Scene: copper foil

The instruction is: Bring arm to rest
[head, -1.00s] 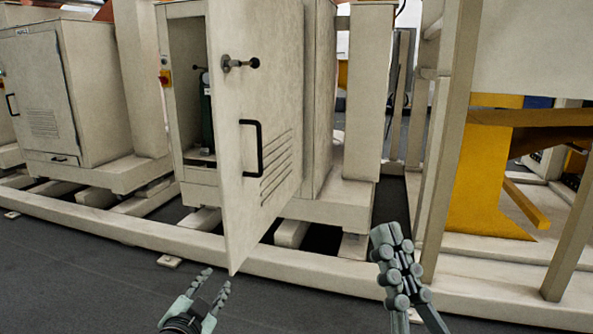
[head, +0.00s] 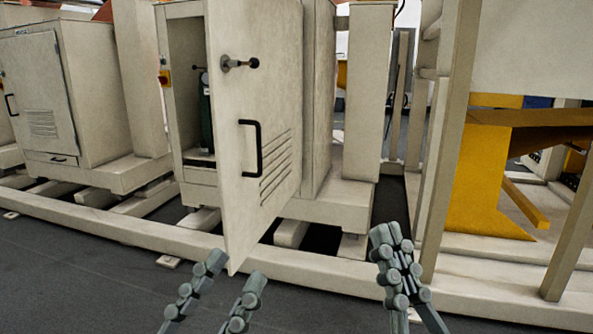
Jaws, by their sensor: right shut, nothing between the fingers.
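My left gripper (head: 236,270) is at the bottom of the head view, left of centre. Its two grey-green jointed fingers are spread apart with nothing seen between them, so it is open. The fingertips appear close to the lower corner of the open cabinet door (head: 250,100); I cannot tell whether they touch it. My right gripper (head: 390,234) points up at the lower middle right, in front of the beige base rail. Its fingers are together, shut and empty. Most of both arms lies outside the view.
The door has a black handle (head: 251,148) and a latch knob (head: 238,63). It stands swung out from the beige cabinet (head: 318,100). A beige base rail (head: 120,228) runs across the floor. A yellow structure (head: 480,185) stands right. Dark floor (head: 60,285) is clear at lower left.

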